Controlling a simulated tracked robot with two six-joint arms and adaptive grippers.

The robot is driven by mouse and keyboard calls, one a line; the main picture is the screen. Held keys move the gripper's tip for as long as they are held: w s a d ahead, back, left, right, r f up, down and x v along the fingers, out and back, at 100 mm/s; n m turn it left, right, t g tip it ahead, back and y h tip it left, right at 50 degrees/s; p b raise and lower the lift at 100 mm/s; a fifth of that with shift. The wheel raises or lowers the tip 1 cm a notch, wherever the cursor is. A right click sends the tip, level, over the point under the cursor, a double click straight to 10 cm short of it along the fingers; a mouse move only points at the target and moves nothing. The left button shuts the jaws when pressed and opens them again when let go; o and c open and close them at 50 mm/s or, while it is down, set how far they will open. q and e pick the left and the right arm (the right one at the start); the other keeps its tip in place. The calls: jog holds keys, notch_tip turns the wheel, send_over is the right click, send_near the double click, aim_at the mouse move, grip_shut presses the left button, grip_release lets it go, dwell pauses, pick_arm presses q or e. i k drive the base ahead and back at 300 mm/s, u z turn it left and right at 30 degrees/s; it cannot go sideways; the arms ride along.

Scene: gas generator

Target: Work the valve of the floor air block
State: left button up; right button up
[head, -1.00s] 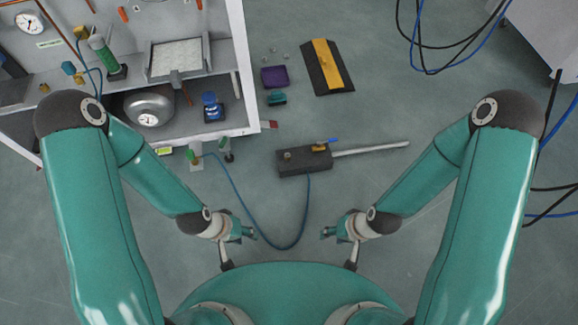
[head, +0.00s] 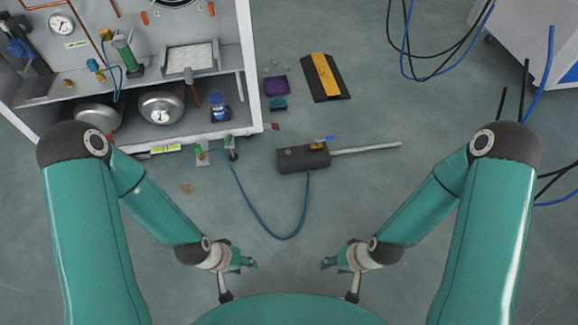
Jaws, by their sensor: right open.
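The floor air block (head: 303,159) is a dark block lying on the floor in the middle of the head view. A brass valve with a blue lever (head: 325,139) sits on its top. A grey pipe (head: 368,147) runs out from its right side, and a blue hose (head: 268,233) loops from its front edge toward the cabinet. My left gripper (head: 250,264) is low and left of the block, apart from it; its jaw gap is too small to judge. My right gripper (head: 328,264) is open and empty below the block, apart from it.
An open cabinet (head: 256,100) with tanks and gauges stands at upper left. A black and yellow ramp (head: 325,77), a purple tray (head: 277,86) and a small teal item (head: 278,104) lie beyond the block. Cables (head: 420,60) lie at right.

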aim_at(326, 139)
jog(key=z, duration=0.2)
jog(key=i, duration=0.8)
jog(key=u, duration=0.15)
jog(key=k, duration=1.2)
jog(key=z, duration=0.35)
jog(key=i, duration=2.25)
jog(key=u, duration=0.75)
